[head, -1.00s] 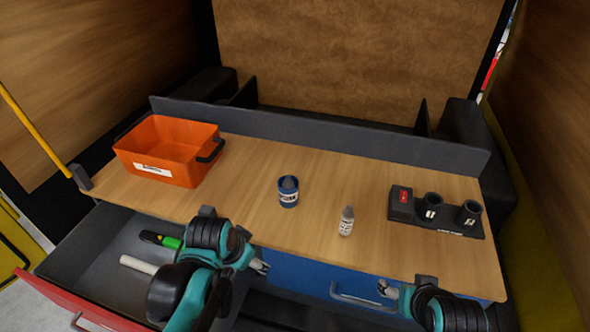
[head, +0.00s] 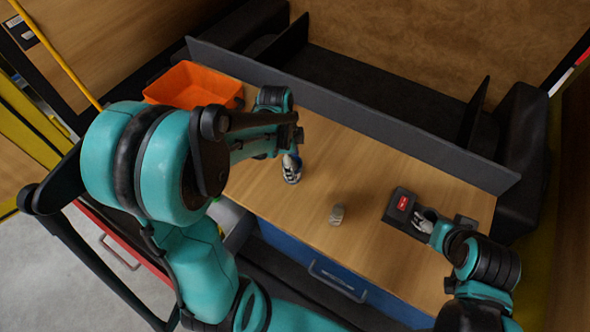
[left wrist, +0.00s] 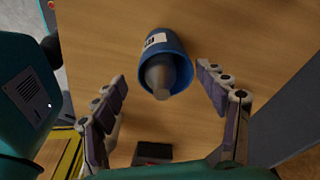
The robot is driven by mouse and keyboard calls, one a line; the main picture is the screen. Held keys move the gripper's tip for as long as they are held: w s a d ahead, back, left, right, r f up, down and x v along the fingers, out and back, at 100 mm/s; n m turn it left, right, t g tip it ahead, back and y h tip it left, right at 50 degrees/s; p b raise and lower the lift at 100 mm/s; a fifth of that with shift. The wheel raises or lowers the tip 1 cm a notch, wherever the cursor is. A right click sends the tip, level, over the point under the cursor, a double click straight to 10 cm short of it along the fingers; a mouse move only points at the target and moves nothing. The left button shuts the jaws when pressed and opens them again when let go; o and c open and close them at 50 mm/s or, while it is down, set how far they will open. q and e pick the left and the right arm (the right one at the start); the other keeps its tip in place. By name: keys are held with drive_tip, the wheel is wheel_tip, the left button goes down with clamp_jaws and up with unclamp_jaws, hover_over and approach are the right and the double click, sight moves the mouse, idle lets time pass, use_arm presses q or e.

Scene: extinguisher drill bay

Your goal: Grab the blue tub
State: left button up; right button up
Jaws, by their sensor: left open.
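The blue tub (left wrist: 177,43) has a white label and holds a grey item with a tapered tip. In the left wrist view it lies just ahead of my left gripper (left wrist: 162,78), whose fingers are spread with empty space between them. In the head view my left gripper (head: 291,158) is over the tub (head: 292,178) and partly hides it. My right gripper (head: 427,219) is above the black holder at the right; its fingers are too small to tell open or shut.
The black holder (head: 398,205) has a red patch. An orange bin (head: 195,86) is at the back left, partly behind my left arm. A dark ledge (head: 370,125) runs along the back.

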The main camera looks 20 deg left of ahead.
use_arm(q)
drive_tip(key=f, duration=0.1)
drive_tip(key=f+b, duration=0.1)
drive_tip(key=f, duration=0.1)
drive_tip(key=w+f, duration=0.1)
drive_tip(key=f, duration=0.1)
drive_tip(key=shift+f, duration=0.1)
drive_tip(key=shift+s, duration=0.15)
drive_tip(key=c, duration=1.4)
